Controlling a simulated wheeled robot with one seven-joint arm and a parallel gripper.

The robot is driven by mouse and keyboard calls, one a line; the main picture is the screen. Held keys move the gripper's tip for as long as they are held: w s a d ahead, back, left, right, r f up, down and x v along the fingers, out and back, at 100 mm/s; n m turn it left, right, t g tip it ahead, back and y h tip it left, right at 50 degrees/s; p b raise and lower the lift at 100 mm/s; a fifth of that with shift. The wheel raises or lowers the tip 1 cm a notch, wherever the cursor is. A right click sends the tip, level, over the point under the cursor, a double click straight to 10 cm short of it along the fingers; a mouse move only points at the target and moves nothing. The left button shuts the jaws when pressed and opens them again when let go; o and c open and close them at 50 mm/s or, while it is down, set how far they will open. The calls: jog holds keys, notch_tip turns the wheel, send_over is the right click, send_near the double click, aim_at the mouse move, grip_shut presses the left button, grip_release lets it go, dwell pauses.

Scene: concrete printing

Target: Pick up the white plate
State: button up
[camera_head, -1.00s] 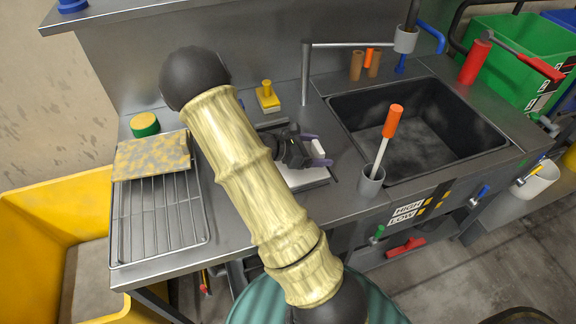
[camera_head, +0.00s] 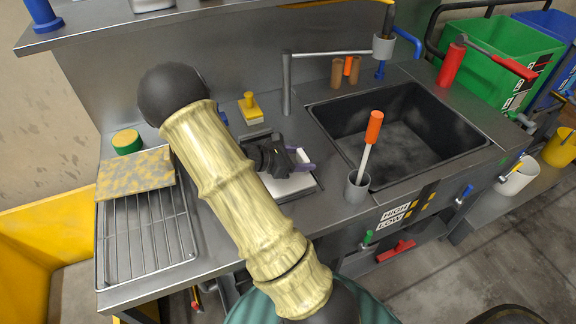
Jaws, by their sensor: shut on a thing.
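The white plate (camera_head: 291,186) shows as a flat pale patch low over the metal counter, at a dark tray-like frame left of the sink. My gripper (camera_head: 301,164) is at its upper right part, with dark body and purplish fingertips. The fingers are shut on the plate, as far as the view shows. My arm hides the plate's left side, and the exact contact is too small to make out. I cannot tell whether the plate is clear of the surface.
A grey cup (camera_head: 356,187) with an orange-handled tool stands just right of the plate. The black sink (camera_head: 400,135) lies beyond it. A yellow-handled block (camera_head: 250,108) is behind.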

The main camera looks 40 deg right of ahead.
notch_tip(320, 180, up, 10)
jog(key=shift+f+p, duration=0.1)
jog(key=shift+p, duration=0.6)
